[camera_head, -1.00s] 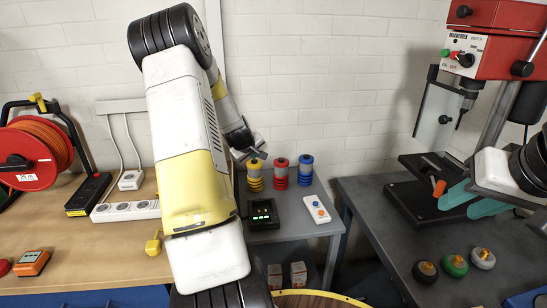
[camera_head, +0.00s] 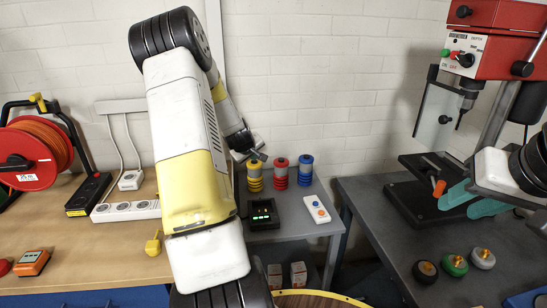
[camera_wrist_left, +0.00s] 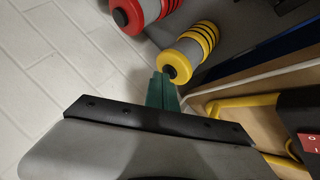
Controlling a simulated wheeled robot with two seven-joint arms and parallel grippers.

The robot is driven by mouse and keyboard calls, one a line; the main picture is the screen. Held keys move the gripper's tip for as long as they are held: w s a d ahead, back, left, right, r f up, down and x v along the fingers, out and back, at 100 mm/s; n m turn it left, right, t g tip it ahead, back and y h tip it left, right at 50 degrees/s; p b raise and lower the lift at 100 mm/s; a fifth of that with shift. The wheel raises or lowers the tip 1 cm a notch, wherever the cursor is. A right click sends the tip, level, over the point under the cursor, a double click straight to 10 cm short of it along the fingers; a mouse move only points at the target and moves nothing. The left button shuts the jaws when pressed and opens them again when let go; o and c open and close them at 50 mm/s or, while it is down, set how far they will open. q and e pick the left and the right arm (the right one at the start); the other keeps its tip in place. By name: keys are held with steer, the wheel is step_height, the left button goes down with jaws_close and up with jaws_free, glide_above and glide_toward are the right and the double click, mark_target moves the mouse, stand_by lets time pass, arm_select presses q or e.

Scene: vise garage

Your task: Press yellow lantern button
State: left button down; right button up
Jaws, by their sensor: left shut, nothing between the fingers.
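The yellow lantern (camera_head: 254,175) stands on the grey table, left of a red lantern (camera_head: 281,174) and a blue lantern (camera_head: 305,170). In the left wrist view the yellow lantern (camera_wrist_left: 190,52) shows its yellow cap with a dark round button (camera_wrist_left: 173,72) at the centre. My left gripper (camera_wrist_left: 164,84) is shut and empty, its green fingertips right beside the cap and button; I cannot tell whether they touch. In the head view my left gripper (camera_head: 246,155) is just above the yellow lantern, partly hidden by my arm. My right gripper (camera_head: 463,201) is open at the right.
A black device with green lights (camera_head: 264,214) and a white two-button remote (camera_head: 317,209) lie in front of the lanterns. A drill press (camera_head: 492,45) stands at the right. A power strip (camera_head: 126,210) and cable reel (camera_head: 35,152) are on the left bench.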

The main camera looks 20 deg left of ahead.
mark_target(254, 163)
stand_by(0.5)
arm_select(q)
steer(key=shift+r, duration=0.75)
steer(key=shift+r, duration=0.15)
steer(key=shift+r, duration=2.4)
